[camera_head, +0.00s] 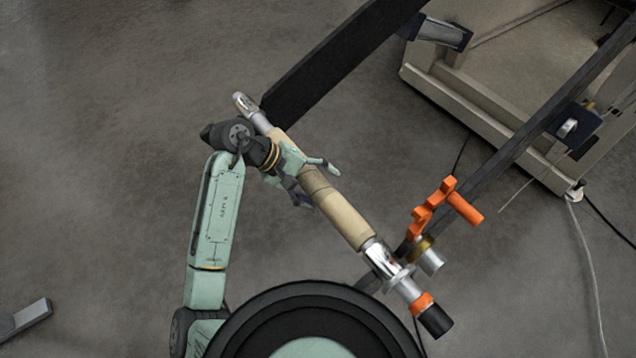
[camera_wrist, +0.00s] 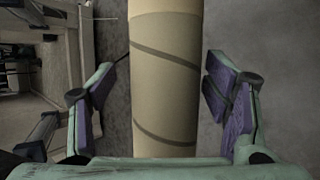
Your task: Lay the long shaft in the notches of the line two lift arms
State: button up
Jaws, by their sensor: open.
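The long shaft (camera_head: 405,287) runs diagonally in the head view, with silver ends, an orange collar and a black tip. A tan core (camera_head: 345,218) covers its middle; it also fills the middle of the wrist view (camera_wrist: 166,80). The shaft crosses the ends of two dark lift arms, the left one (camera_head: 325,70) and the right one (camera_head: 520,145). I cannot tell whether it sits in their notches, which are hidden. My gripper (camera_head: 312,178) is open around the core. In the wrist view my gripper (camera_wrist: 160,92) has a finger on each side, with visible gaps.
An orange handle (camera_head: 445,205) stands on the right lift arm beside the shaft's lower end. A beige machine frame (camera_head: 490,110) with cables is at the upper right. A grey bar (camera_head: 25,318) lies at the lower left.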

jog(key=shift+a, duration=0.1)
jog(key=v, duration=1.2)
jog(key=shift+r, duration=0.15)
